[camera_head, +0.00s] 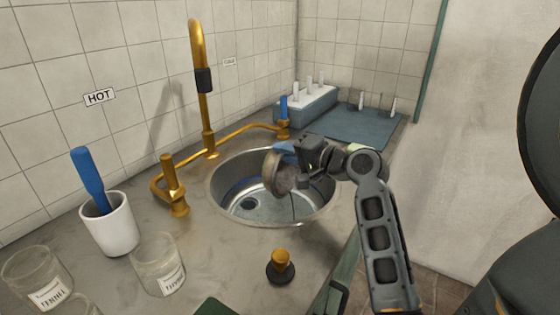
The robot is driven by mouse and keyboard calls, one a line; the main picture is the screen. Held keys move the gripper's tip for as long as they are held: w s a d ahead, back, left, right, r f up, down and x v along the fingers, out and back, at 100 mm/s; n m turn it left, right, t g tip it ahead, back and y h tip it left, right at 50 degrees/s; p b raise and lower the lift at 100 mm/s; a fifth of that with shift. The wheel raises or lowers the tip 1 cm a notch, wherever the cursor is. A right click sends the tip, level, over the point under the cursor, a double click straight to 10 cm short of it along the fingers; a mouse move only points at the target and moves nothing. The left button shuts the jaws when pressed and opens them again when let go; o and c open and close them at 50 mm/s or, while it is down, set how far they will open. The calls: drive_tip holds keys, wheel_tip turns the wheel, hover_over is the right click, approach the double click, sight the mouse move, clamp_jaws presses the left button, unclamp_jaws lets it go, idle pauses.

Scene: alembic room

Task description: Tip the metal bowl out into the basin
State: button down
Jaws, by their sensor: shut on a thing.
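The metal bowl (276,176) is held on its side over the right part of the basin, its round edge turned to the left. My gripper (300,172) is shut on the bowl from the right; the fingertips are partly hidden. The round metal basin (232,212) is sunk into the counter, with a dark drain (249,204) at its bottom. I cannot tell whether anything is left in the bowl. A blue thing (285,147) shows behind the bowl and gripper, partly hidden.
A brass tap (203,90) rises behind the basin, with brass valves (174,185) beside it. A white cup with a blue-handled tool (107,225) and glass beakers (158,264) stand left. A black-and-brass knob (280,267) stands in front. A rack (305,103) and grey mat (350,124) lie behind.

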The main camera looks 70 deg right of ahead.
drive_tip(key=s+t+b, duration=0.1)
drive_tip(key=b, duration=0.2)
drive_tip(key=s+t+b, duration=0.1)
drive_tip(key=b, duration=0.2)
drive_tip(key=s+a+t+h+b, duration=0.1)
drive_tip(key=b, duration=0.2)
drive_tip(key=shift+s+f, duration=0.4)
drive_tip(key=shift+s+r+m+b, duration=0.1)
drive_tip(key=shift+m+b, duration=0.2)
idle(1.2)
wheel_tip(320, 180, up, 4)
drive_tip(key=g+y+p, duration=0.1)
drive_tip(key=g+p, duration=0.3)
drive_tip(key=p, duration=0.3)
drive_tip(key=n+g+y+p, duration=0.1)
drive_tip(key=g+p, duration=0.4)
drive_tip(key=p, duration=0.3)
drive_tip(key=g+y+p, duration=0.2)
drive_tip(key=g+p, duration=0.3)
drive_tip(key=p, duration=0.3)
drive_tip(key=shift+f+n, duration=0.25)
drive_tip(key=shift+n, duration=0.05)
